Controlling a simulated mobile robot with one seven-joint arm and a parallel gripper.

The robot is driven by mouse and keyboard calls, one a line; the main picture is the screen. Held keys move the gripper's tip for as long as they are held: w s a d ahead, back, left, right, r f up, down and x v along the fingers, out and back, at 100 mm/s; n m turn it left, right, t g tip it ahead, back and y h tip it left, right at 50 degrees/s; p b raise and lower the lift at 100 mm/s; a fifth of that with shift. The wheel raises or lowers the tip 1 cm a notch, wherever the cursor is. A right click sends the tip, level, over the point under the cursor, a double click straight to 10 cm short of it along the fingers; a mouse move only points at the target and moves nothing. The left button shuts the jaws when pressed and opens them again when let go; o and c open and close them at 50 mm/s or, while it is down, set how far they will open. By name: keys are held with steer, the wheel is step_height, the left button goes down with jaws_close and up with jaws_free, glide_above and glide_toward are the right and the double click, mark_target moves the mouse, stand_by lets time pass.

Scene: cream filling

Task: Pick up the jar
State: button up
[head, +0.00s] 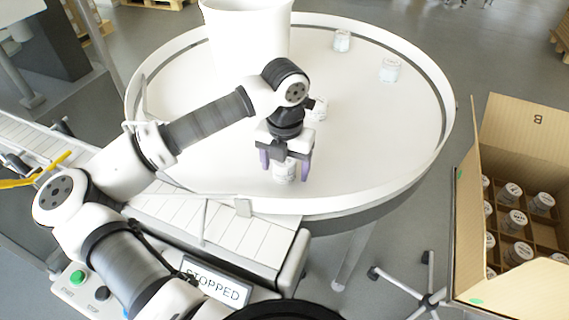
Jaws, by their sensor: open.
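A white jar (284,171) stands on the round white table (400,160) near its front edge. My gripper (285,165) is right over this jar, with its purple-grey fingers on either side of it and the jar between them. The fingers look open; I cannot tell whether either one touches the jar. Another jar (317,110) stands just behind my gripper, partly hidden by it. Two more jars, one at the back (342,40) and one at the back right (390,69), stand apart on the table.
A raised rim (447,120) runs around the table. A large white cylinder (245,40) stands at the back left. An open cardboard box (467,230) with several jars in compartments is at the right. A conveyor (225,228) meets the table's front, by a "STOPPED" sign (216,284).

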steer(key=c, duration=1.1)
steer(key=shift+r, duration=0.1)
step_height(320, 180, up, 20)
steer(key=b, duration=0.3)
steer(key=shift+b, duration=0.3)
